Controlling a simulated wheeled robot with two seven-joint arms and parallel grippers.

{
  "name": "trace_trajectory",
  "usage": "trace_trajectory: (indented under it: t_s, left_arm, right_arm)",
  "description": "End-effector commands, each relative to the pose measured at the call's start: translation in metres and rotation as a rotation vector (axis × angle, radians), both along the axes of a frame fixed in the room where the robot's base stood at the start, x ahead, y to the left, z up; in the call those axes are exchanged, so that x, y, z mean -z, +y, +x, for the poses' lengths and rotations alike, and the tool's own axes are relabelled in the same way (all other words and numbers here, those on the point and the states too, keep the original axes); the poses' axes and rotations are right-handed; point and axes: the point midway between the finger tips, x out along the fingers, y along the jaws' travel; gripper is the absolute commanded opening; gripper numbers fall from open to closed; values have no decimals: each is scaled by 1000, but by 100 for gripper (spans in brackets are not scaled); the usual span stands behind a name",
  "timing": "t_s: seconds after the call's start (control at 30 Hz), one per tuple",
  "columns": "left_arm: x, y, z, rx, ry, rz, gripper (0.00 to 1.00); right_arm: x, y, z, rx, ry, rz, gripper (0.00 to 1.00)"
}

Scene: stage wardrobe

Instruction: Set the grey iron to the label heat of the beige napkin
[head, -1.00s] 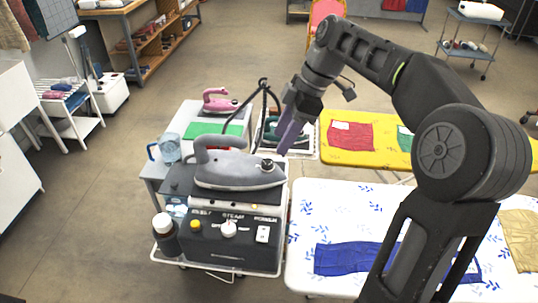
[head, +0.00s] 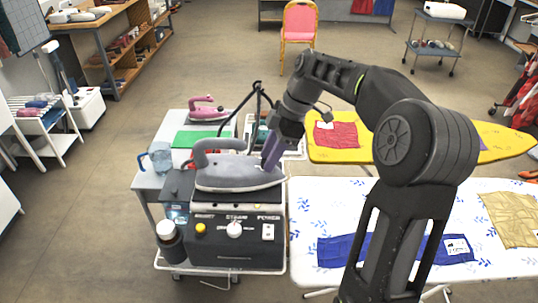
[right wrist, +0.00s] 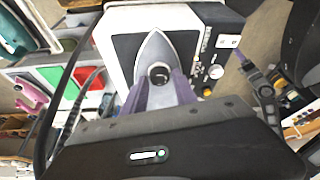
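The grey iron (head: 238,174) sits on a dark steam station (head: 235,240), nose to the right. My right gripper (head: 268,162) reaches down to the front of the iron. The dial's setting is too small to read. The beige napkin (head: 511,218) lies on the white ironing board at the right, with a small pale label (head: 530,213), unreadable here. My left gripper seems to show at the right of the right wrist view (right wrist: 262,82).
A pink iron (head: 206,108) is behind. A blue cloth (head: 345,247) lies on the white board, a red cloth (head: 336,134) on the yellow board.

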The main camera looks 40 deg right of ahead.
Motion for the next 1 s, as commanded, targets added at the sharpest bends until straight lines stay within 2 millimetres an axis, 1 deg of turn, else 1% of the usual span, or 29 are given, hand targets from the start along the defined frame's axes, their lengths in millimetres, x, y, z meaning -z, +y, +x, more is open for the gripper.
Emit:
trace_trajectory:
  t_s: [0.03, 0.3, 0.4, 0.77, 1.0]
  left_arm:
    - [0, 0, 0, 0, 0, 0, 52]
    - [0, 0, 0, 0, 0, 0, 52]
    - [0, 0, 0, 0, 0, 0, 52]
    - [2, 0, 0, 0, 0, 0, 52]
    - [11, -1, 0, 0, -5, -2, 52]
  right_arm:
    - [0, 0, 0, 0, 0, 0, 29]
    - [0, 0, 0, 0, 0, 0, 7]
    - [0, 0, 0, 0, 0, 0, 0]
    - [0, 0, 0, 10, 0, -1, 0]
    - [2, 0, -1, 73, -1, -2, 0]
